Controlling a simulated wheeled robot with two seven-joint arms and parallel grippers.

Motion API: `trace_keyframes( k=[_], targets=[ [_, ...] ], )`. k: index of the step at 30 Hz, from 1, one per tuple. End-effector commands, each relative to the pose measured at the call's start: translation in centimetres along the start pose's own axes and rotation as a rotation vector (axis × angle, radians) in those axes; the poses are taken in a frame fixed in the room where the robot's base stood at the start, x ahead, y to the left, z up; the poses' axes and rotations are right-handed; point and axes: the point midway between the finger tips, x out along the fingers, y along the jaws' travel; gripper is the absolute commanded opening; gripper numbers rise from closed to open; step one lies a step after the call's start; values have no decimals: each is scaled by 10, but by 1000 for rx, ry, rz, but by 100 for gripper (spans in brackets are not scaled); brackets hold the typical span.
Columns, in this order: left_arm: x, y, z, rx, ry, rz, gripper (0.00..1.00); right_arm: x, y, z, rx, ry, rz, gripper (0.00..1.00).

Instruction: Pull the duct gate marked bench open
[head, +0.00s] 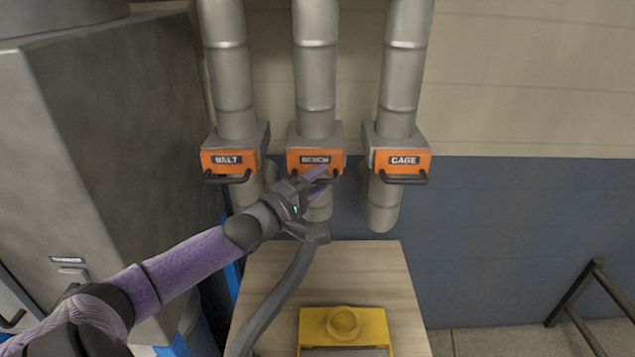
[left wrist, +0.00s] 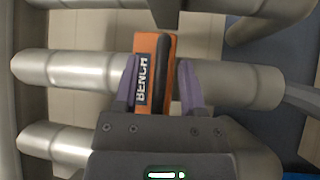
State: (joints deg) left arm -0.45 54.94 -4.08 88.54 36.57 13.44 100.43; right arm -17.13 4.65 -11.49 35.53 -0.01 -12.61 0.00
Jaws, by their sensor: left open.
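The bench gate (head: 295,161) is an orange-fronted slide on the middle grey duct, with a dark BENCH label and a dark bar handle below it. Its orange front also shows in the left wrist view (left wrist: 169,62), with its dark handle (left wrist: 161,75) running along it. My left gripper (head: 321,178) is open at this gate. In the left wrist view its two purple fingers (left wrist: 158,68) stand on either side of the orange front and handle. I cannot tell whether they touch it. The gate front sits close against its grey housing. My right gripper is not in view.
The belt gate (head: 228,160) is to the left and the cage gate (head: 402,161) to the right, both close by. A wooden bench top (head: 385,270) with a yellow machine (head: 343,322) stands below. A grey cabinet (head: 120,130) fills the left; a dark rail (head: 585,305) is at right.

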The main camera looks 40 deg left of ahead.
Motion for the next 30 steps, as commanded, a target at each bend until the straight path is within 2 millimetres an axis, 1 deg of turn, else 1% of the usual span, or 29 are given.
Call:
trace_keyframes(
  k=[8, 9, 11, 12, 16, 30],
  targets=[
    [2, 0, 0, 0, -1, -1, 52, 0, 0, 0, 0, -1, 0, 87],
    [2, 0, 0, 0, -1, -1, 48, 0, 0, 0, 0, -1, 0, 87],
    [2, 0, 0, 0, -1, -1, 35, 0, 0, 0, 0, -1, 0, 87],
    [2, 0, 0, 0, -1, -1, 27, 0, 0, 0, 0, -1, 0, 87],
    [2, 0, 0, 0, -1, -1, 0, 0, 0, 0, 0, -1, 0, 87],
    [2, 0, 0, 0, -1, -1, 0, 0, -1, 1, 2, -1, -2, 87]
  ],
)
